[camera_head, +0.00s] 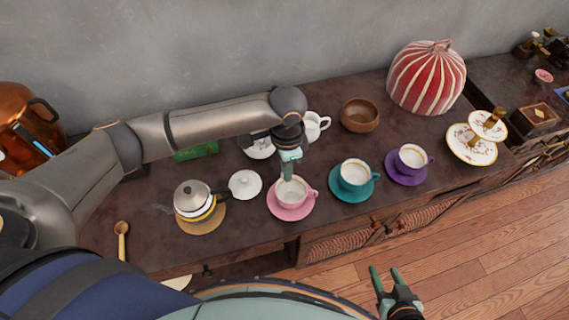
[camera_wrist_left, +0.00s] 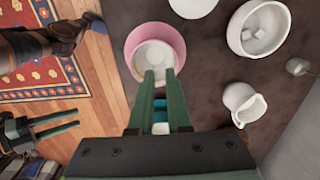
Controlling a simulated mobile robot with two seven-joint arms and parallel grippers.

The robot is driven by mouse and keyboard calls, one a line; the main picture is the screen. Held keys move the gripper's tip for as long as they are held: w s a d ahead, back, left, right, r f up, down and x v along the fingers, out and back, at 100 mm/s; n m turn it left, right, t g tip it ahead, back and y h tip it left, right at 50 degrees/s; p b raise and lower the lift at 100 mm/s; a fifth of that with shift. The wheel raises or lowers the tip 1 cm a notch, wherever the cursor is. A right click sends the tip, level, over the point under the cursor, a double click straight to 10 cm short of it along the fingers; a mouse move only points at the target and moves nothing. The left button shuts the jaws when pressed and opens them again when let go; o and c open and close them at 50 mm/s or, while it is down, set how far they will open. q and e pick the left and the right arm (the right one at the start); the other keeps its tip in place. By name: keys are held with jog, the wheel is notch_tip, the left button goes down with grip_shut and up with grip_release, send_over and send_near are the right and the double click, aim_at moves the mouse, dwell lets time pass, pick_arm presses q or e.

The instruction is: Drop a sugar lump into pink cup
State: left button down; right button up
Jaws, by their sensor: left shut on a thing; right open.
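The pink cup (camera_head: 291,191) stands on its pink saucer (camera_head: 290,213) near the table's front edge. In the left wrist view the pink rim (camera_wrist_left: 131,45) shows just beyond my fingertips. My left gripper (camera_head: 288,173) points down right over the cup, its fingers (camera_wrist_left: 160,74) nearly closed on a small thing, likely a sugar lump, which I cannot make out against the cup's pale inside. The white sugar bowl (camera_head: 259,152), partly hidden by my left wrist, shows several lumps (camera_wrist_left: 258,28) in the left wrist view. My right gripper (camera_head: 385,280) is open and empty, off the table's front.
A teal cup (camera_head: 355,173) and a purple cup (camera_head: 411,157) stand to the right. A white jug (camera_head: 314,126) is behind my wrist. A white lid (camera_head: 245,184) and a kettle (camera_head: 193,197) are left. A wooden bowl (camera_head: 360,115) and a striped cosy (camera_head: 427,78) stand at the back.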

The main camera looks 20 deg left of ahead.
pick_arm(q)
notch_tip(320, 180, down, 4)
jog(key=b, duration=0.4)
jog(key=shift+f, duration=0.15)
jog(key=shift+f+b, duration=0.3)
jog(key=shift+b, duration=0.25)
jog(key=shift+r, duration=0.1)
jog(key=c, duration=0.8)
grip_release()
notch_tip(320, 180, up, 12)
jog(key=shift+r+p, duration=0.25)
jog(key=shift+p, duration=0.2)
jog(key=shift+s, duration=0.1)
